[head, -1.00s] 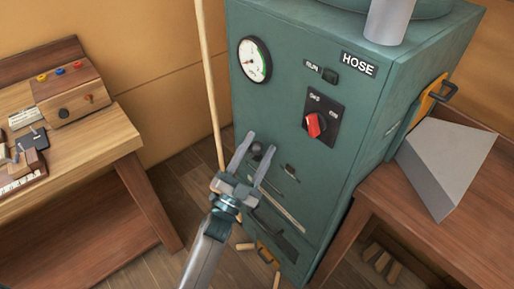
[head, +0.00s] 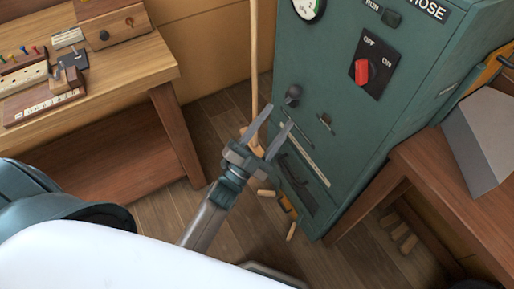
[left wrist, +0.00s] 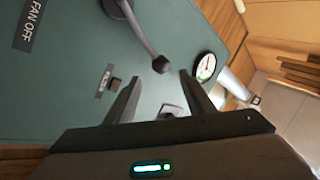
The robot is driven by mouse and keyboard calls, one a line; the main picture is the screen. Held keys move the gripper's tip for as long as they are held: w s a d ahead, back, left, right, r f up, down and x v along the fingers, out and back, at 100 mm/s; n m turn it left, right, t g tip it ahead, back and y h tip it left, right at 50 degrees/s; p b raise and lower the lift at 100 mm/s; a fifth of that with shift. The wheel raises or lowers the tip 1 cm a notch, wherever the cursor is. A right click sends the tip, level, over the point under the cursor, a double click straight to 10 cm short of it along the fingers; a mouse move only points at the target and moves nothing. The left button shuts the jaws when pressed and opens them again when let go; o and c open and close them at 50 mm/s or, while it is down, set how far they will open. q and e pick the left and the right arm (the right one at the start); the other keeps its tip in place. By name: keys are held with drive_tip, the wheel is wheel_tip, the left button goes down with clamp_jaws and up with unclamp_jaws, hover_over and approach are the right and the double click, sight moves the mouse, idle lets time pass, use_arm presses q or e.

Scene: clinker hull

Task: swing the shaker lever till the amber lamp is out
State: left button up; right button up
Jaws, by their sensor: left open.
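In the left wrist view the knob appears just beyond the gap between the fingertips (left wrist: 156,78), not gripped. No lit amber lamp shows. A small dark fitting by the RUN label (head: 391,18) looks unlit. My right gripper is not in view.
A pale pole (head: 254,60) stands left of the cabinet. Wooden benches (head: 120,70) flank it. A grey wedge-shaped block (head: 485,140) is at right.

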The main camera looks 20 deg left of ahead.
use_arm(q)
drive_tip(key=b+v, duration=0.1)
drive_tip(key=v, duration=0.7)
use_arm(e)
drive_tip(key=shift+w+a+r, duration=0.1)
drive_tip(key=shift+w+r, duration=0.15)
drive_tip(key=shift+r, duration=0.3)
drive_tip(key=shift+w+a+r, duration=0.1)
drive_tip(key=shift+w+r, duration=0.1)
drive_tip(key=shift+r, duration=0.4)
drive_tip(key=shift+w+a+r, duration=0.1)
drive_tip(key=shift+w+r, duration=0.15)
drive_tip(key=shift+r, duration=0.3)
